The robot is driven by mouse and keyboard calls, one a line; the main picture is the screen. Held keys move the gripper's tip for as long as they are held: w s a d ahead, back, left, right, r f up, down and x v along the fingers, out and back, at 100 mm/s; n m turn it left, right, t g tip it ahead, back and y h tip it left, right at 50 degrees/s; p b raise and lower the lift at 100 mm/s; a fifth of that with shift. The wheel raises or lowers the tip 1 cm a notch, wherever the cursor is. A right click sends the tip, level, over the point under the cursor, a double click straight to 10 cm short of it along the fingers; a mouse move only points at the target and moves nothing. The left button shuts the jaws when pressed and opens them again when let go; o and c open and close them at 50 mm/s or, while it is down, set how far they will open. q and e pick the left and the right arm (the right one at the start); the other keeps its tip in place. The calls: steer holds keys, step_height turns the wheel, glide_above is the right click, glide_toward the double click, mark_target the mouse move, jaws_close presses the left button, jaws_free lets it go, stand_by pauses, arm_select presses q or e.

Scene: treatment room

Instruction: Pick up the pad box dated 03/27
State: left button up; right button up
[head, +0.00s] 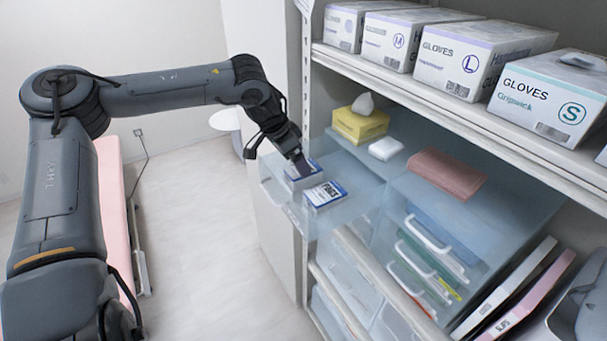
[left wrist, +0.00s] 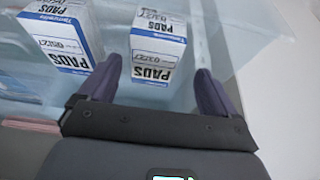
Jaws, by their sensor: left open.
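Two white and blue pad boxes stand side by side in an open, clear drawer (head: 270,190). In the head view one pad box (head: 325,194) is nearer, and the other (head: 300,172) is partly covered by my left gripper (head: 302,166). In the left wrist view one pad box (left wrist: 158,45) lies ahead between the open fingers of my left gripper (left wrist: 158,80). The other pad box (left wrist: 65,35) is to the left, outside the fingers. The labels appear upside down, and their small dates are too blurred to read surely. My left gripper is empty. My right gripper is out of view.
A yellow tissue box (head: 361,122) and a white packet (head: 386,148) are on the shelf behind the drawer. Glove boxes (head: 475,55) line the shelf above. A clear cabinet (head: 440,215) with files is at right. Open floor (head: 200,240) lies left.

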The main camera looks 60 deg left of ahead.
arm_select(q)
steer(key=shift+d+p+x, duration=0.2)
steer(key=shift+p+x, duration=0.05)
steer(key=shift+x, duration=0.7)
steer(key=shift+d+p+x, duration=0.15)
steer(key=shift+p+x, duration=0.1)
steer(key=shift+x, duration=1.45)
steer(key=shift+w+r, duration=0.1)
steer(key=c, duration=1.1)
